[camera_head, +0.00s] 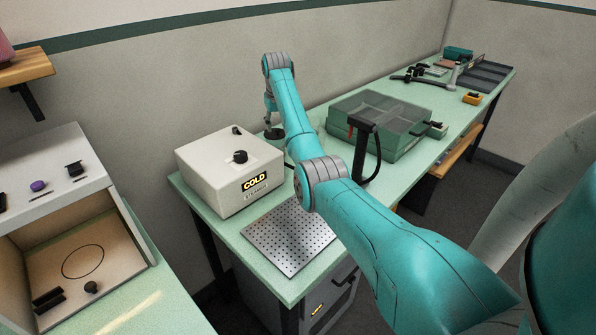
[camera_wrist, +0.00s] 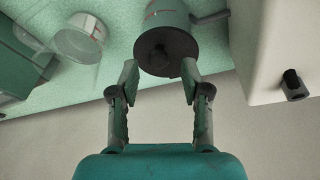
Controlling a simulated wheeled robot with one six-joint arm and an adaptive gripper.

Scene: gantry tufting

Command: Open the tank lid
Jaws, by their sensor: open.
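A green cylindrical vessel (camera_wrist: 166,14) with a red mark and a dark round lid (camera_wrist: 180,42) stands on the bench; I take it for the tank. The lid bears a small dark knob. In the head view the dark lid (camera_head: 274,133) shows below my wrist, behind the white box. My gripper (camera_wrist: 160,72) is open, its two fingertips at either side of the lid's near edge. It holds nothing, and I cannot tell whether the fingers touch the lid. My gripper (camera_head: 270,105) is small and partly hidden in the head view.
A white box marked COLD (camera_head: 222,185) stands close beside the vessel; its side shows in the wrist view (camera_wrist: 285,40). A clear round container (camera_wrist: 80,40) is on the vessel's other side. A green clear-topped case (camera_head: 385,115) and a perforated plate (camera_head: 290,235) are on the bench.

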